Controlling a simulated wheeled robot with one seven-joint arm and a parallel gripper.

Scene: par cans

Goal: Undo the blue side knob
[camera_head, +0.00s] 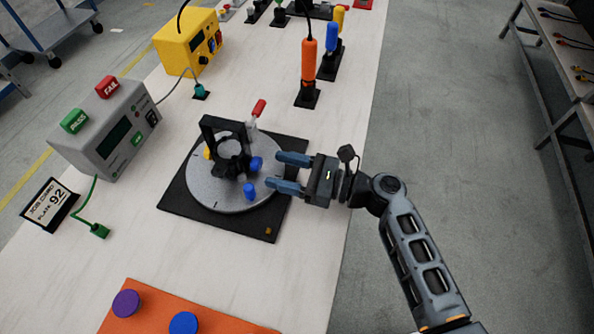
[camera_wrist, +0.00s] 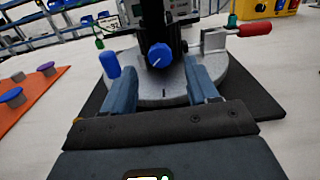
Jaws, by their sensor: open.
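The blue side knob (camera_head: 256,163) sits on the right side of a black upright bracket (camera_head: 209,130) on a grey round plate (camera_head: 205,190). In the wrist view the knob (camera_wrist: 160,55) has a white line on its face and shows between my fingers, a little beyond them. My gripper (camera_head: 275,171) is open and empty at the plate's right edge, its fingers pointing left at the knob. It also shows in the wrist view (camera_wrist: 160,82). A second blue piece (camera_head: 249,190) stands upright near the plate's front edge, left of my fingers in the wrist view (camera_wrist: 110,64).
A red-handled clamp (camera_head: 258,108) is at the plate's back. A black square base (camera_head: 255,222) lies under the plate. A grey box with green and red buttons (camera_head: 110,130) stands left; an orange screwdriver (camera_head: 308,65) stands behind. An orange board (camera_head: 150,310) lies in front.

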